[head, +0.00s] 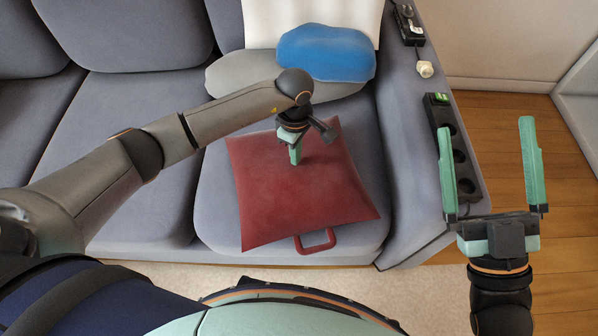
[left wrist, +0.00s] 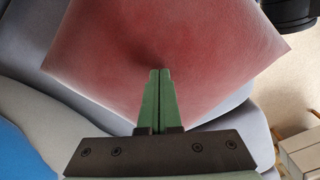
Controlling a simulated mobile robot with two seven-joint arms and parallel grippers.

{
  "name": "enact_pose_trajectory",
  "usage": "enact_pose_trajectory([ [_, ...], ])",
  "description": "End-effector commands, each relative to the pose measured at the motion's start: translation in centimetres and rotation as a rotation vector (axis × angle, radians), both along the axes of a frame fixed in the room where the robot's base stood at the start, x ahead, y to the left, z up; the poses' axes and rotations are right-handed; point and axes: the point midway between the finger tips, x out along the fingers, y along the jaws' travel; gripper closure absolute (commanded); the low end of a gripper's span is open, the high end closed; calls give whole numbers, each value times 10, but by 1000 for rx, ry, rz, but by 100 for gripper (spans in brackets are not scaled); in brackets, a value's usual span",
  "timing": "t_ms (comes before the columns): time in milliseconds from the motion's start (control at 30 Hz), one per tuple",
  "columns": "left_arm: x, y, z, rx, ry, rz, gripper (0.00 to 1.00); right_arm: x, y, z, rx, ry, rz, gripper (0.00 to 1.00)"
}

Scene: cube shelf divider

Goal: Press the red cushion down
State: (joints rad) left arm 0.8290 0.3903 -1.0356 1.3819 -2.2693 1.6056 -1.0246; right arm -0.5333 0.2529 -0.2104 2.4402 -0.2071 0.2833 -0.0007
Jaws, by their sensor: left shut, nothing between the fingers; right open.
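My right gripper (head: 488,165) is open and empty, right of the sofa's armrest.
A blue cushion (head: 325,53) and a grey cushion (head: 235,73) lie behind the red one, against a white panel (head: 310,14). Black power strips (head: 457,150) lie along the armrest (head: 405,130). The left seats are free apart from my left arm.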

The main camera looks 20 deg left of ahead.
Motion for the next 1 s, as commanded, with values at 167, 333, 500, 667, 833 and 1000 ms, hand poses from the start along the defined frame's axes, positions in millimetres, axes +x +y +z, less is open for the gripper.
enact_pose_trajectory([
  [167,0,0,-4,0,0,1,100,0,0,-3,0,-1,0,0],
  [333,0,0,-6,1,0,0,100,0,0,-5,0,-1,1,0],
  [500,0,0,-9,1,0,0,100,0,0,-7,0,-1,1,0],
  [667,0,0,-9,1,0,0,100,0,0,-7,0,-1,1,0],
  [833,0,1,-10,2,0,0,100,0,0,-8,0,-1,1,0],
  [1000,0,1,-10,1,1,0,100,0,0,-9,0,-1,1,0],
])
